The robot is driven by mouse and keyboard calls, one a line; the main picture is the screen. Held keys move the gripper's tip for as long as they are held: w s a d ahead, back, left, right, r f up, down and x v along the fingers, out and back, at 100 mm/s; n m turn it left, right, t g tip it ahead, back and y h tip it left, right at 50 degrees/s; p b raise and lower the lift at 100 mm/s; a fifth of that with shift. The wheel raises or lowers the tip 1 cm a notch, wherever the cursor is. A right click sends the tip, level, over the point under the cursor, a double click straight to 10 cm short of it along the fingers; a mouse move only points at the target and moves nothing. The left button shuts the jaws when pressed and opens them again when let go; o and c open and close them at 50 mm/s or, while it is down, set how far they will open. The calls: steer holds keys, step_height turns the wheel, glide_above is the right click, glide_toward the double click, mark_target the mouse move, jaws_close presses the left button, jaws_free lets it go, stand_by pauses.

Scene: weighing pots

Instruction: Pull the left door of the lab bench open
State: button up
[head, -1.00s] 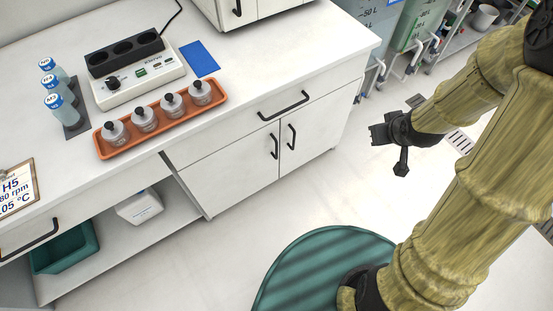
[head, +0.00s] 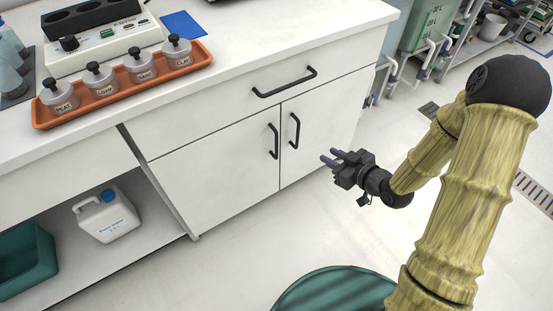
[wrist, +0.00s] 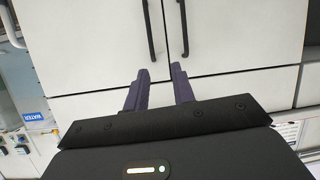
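The lab bench (head: 140,143) has two white lower doors side by side below a drawer. The left door (head: 215,175) is shut, with a black vertical handle (head: 274,141) near its right edge. The right door (head: 330,118) is also shut, with its own black handle (head: 295,131). My gripper (head: 332,156) is in front of the right door, to the right of both handles and apart from them. Its two dark fingers are spread with nothing between them. In the wrist view the fingers (wrist: 160,72) point toward two black handles (wrist: 184,28); which is which is unclear there.
A drawer handle (head: 285,82) juts out above the doors. On the bench top are an orange tray (head: 135,95) with several lidded pots and a white device (head: 100,48). A white jug (head: 106,215) and a teal bin (head: 25,260) sit on the open lower shelf.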

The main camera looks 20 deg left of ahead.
mark_target(277, 147)
steer(key=s+a+f+y+b, duration=0.2)
steer(key=f+y+b, duration=0.3)
steer(key=f+b, duration=0.3)
steer(key=shift+a+f+n+t+b, duration=0.3)
steer(key=shift+a+b, duration=0.05)
steer(key=shift+a, duration=0.2)
steer(key=shift+s, duration=0.15)
steer(key=shift+a, duration=0.1)
steer(key=b+x, duration=0.6)
steer(key=x, duration=1.1)
steer(key=shift+f+b, duration=0.1)
steer(key=shift+b, duration=0.2)
